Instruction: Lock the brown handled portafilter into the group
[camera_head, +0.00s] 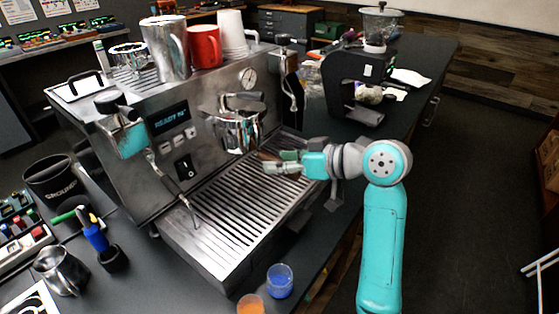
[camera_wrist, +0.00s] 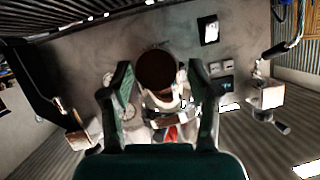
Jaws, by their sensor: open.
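The portafilter (camera_head: 234,136) is a metal basket with a brown handle. In the head view it sits under the group (camera_head: 242,103) on the espresso machine's front; I cannot tell whether it is locked. The handle points toward my gripper (camera_head: 281,161), which partly hides it. In the wrist view the brown handle end (camera_wrist: 156,71) appears as a round knob, with the metal part beyond it. My gripper (camera_wrist: 161,82) is open there, one finger on either side of the handle in the picture, with gaps showing. I cannot tell how deep the handle lies between them.
The slatted drip tray (camera_head: 238,212) lies below my gripper. A steam wand (camera_head: 186,190) hangs to the left. A black grinder (camera_head: 352,84) stands at the back right. Blue (camera_head: 280,281) and orange (camera_head: 250,304) cups stand at the front. A red mug (camera_head: 205,46) sits on the machine.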

